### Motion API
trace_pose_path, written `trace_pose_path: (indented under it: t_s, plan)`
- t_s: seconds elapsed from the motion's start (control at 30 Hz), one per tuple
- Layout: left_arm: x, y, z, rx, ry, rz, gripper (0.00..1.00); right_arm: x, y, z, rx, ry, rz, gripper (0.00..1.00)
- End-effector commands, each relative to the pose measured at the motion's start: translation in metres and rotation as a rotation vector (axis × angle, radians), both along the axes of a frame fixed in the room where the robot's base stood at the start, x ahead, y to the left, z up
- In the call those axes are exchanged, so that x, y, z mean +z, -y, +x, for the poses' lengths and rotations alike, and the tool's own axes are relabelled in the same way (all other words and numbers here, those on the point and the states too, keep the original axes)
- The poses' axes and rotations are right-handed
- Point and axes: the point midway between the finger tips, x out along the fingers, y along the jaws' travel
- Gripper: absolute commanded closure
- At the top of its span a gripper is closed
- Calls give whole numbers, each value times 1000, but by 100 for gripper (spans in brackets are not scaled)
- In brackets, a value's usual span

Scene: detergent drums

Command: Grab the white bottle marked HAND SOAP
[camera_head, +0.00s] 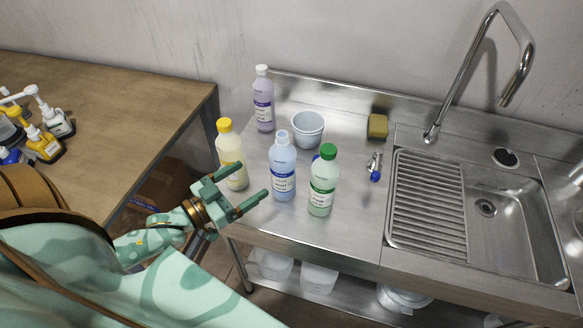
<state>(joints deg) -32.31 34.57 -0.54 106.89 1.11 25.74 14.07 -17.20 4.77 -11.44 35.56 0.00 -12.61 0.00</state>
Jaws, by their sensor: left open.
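A white pump bottle (58,122) stands on the wooden table at the far left. Its label is too small to read, so I cannot tell whether it says HAND SOAP. My left gripper (249,181) is open and empty at the left front of the steel counter. Its fingers point right, in front of a pale yellow bottle (231,155) with a yellow cap and left of a blue bottle (283,178). The white pump bottle is well to the left of this gripper. My right gripper is not in view.
A green bottle (323,190), purple bottle (264,103), grey bucket (308,129), sponge (377,126) and small blue-and-silver item (374,168) stand on the counter (345,225). A sink (440,262) with a tall tap is right. A yellow pump bottle (43,146) crowds the white one.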

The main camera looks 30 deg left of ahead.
Motion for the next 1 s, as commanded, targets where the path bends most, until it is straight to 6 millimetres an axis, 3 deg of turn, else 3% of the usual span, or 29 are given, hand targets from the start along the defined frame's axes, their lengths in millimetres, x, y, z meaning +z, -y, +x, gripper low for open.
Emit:
trace_pose_path:
  t_s: [0.1, 0.3, 0.47, 0.8, 1.0]
  plan:
    - [1, 10, 31, 0, 4, 1, 15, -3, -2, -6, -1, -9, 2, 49]
    - [0, 22, 65, 1, 1, 2, 15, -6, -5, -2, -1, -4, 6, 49]
    - [2, 26, 76, 1, -1, 3, 15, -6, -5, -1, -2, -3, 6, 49]
    - [10, 43, 119, 1, -2, 3, 15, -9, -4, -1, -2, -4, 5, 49]
    - [10, 44, 121, 1, -3, 3, 15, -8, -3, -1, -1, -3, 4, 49]
